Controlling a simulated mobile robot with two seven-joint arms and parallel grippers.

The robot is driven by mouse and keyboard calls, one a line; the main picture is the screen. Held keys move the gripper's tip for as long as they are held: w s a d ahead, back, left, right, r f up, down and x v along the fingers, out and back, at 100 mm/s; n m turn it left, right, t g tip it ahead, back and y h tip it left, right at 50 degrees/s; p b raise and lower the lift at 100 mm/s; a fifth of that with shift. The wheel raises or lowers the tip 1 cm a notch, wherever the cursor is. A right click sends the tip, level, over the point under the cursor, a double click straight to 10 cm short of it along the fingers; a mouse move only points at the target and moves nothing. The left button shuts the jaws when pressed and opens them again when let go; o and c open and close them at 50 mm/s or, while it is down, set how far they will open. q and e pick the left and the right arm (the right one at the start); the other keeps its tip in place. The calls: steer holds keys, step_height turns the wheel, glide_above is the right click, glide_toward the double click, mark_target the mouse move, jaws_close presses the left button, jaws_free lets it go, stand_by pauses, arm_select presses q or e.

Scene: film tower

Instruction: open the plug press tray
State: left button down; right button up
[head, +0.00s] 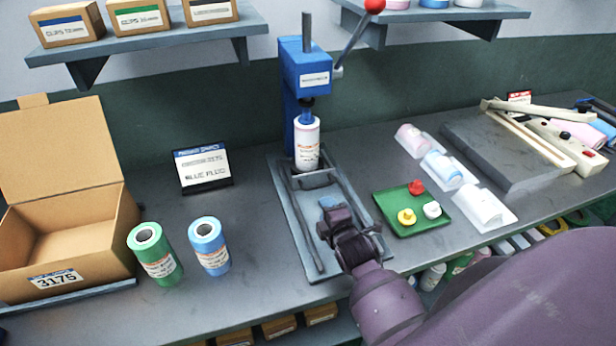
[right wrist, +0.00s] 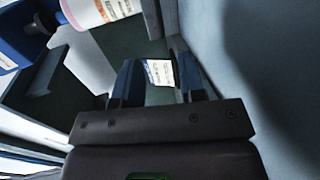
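The blue plug press (head: 306,72) stands at the back middle of the counter, with a red-knobbed lever (head: 374,6) at its upper right. A white labelled roll (head: 307,150) stands upright under its ram. The press tray area is a grey base with dark rails (head: 306,232) and a crossbar (head: 316,180) just in front of the roll. My right gripper (head: 331,203) is low over the rails, in front of the crossbar; contact cannot be told. In the right wrist view its two fingers (right wrist: 160,85) stand apart with nothing seen held. My left gripper is out of view.
A green tray (head: 432,225) with red, yellow and white plugs lies right of the rails. Green (head: 153,255) and blue (head: 209,246) rolls, an open carton (head: 70,230) and a sign (head: 203,167) are to the left. White holders (head: 484,211) stand further right.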

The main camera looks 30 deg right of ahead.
steer(key=shift+w+d, duration=0.1)
steer(key=shift+w, duration=0.35)
steer(key=x, duration=0.9)
steer(key=shift+w+d+f, duration=0.1)
steer(key=shift+w+d, duration=0.05)
steer(key=shift+w, duration=0.15)
jaws_close()
